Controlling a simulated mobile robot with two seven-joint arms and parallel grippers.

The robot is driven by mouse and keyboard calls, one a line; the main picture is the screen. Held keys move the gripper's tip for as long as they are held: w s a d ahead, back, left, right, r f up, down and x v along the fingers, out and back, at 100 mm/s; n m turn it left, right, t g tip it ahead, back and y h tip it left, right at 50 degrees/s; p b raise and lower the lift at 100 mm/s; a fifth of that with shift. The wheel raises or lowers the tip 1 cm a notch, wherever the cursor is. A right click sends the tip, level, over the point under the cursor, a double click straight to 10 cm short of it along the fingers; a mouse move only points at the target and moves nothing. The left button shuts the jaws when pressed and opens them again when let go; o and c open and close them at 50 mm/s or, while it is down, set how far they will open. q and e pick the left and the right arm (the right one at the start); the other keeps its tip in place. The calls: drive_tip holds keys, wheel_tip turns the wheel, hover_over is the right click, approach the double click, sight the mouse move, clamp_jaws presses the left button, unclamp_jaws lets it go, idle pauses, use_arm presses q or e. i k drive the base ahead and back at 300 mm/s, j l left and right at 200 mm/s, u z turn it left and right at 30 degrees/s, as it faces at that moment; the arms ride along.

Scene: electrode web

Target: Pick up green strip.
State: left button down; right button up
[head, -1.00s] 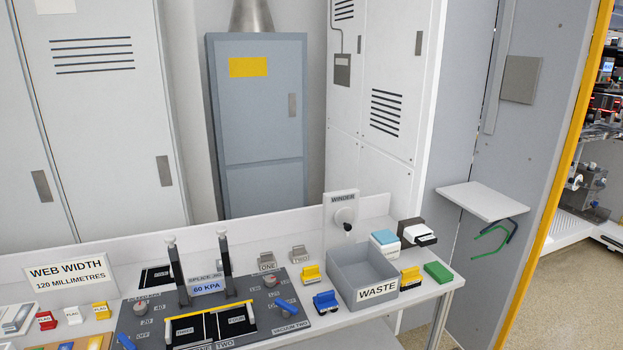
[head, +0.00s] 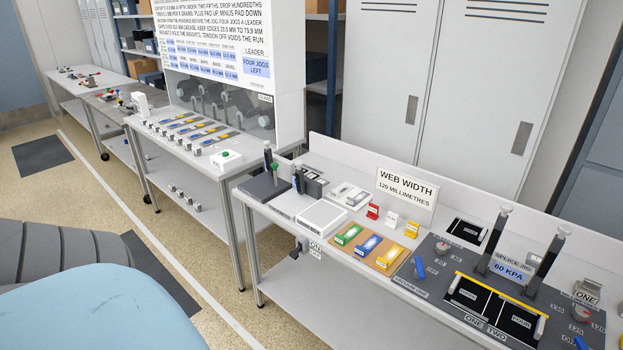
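A green piece (head: 348,234) with a pale label lies on a tan board (head: 340,246) on the near white bench. A blue piece (head: 369,244) and a yellow piece (head: 388,257) lie beside it in a row on the same board. The green piece is the likeliest match for the green strip, but its exact shape is too small to tell. Neither of my grippers is in view.
The dark splice plate (head: 430,262) with two upright posts is right of the board. A white box (head: 322,218) and small red (head: 373,211), white and yellow blocks are close by. A WEB WIDTH sign (head: 406,187) stands behind. Open floor (head: 150,205) lies left of the benches.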

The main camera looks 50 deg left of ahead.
sight(349, 235)
drive_tip(key=u, duration=1.3)
drive_tip(key=k+j, duration=0.05)
drive_tip(key=j, duration=0.05)
